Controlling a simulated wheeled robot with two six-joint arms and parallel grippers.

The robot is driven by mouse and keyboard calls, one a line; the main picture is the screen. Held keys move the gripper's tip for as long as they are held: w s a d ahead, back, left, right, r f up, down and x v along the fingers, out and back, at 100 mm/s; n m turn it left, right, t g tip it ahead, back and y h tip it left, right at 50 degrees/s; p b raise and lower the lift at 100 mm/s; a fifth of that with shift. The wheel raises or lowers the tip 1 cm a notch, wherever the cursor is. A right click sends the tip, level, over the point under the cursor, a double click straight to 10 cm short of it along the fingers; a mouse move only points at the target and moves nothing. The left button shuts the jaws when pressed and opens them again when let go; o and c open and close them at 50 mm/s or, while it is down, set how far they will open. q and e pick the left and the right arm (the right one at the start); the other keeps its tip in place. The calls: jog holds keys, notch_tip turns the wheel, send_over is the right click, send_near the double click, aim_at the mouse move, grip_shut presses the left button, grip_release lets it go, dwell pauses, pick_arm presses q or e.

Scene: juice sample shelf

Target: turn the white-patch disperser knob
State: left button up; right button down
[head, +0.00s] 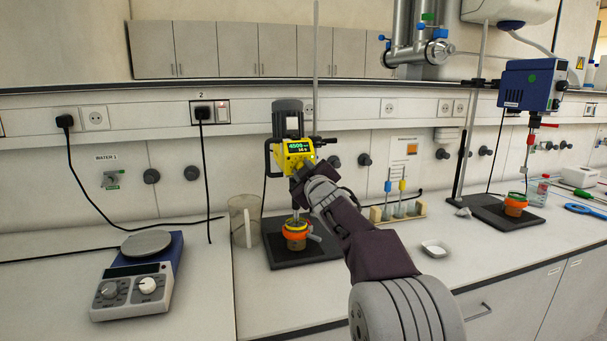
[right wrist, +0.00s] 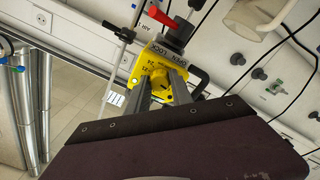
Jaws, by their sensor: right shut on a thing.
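The yellow disperser (head: 296,154) stands upright on a dark base plate (head: 290,252), with a grey motor top that bears a pale patch (head: 292,124). Its lit display shows green digits. My right gripper (head: 302,174) is at the lower front of the yellow body. In the right wrist view, the yellow body (right wrist: 158,66) carries dial numbers and lettering, and my right gripper's fingers (right wrist: 161,88) stand either side of the dial, shut on the knob, which is mostly hidden. An orange-ringed vessel (head: 295,242) sits under the shaft. My left gripper is out of view.
A clear beaker (head: 244,222) stands just left of the base plate. A hotplate (head: 140,275) is further left. A tube rack (head: 398,212) and white dish (head: 434,249) are to the right. A blue stirrer (head: 528,85) with a green dot hangs at far right.

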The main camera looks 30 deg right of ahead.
jog(key=shift+f+n+b, duration=0.15)
jog(key=shift+n+b, duration=0.4)
jog(key=shift+n, duration=3.45)
jog(key=shift+n+y, duration=0.3)
jog(key=c, duration=1.1)
grip_release()
jog(key=v, duration=0.9)
jog(key=shift+b, duration=0.35)
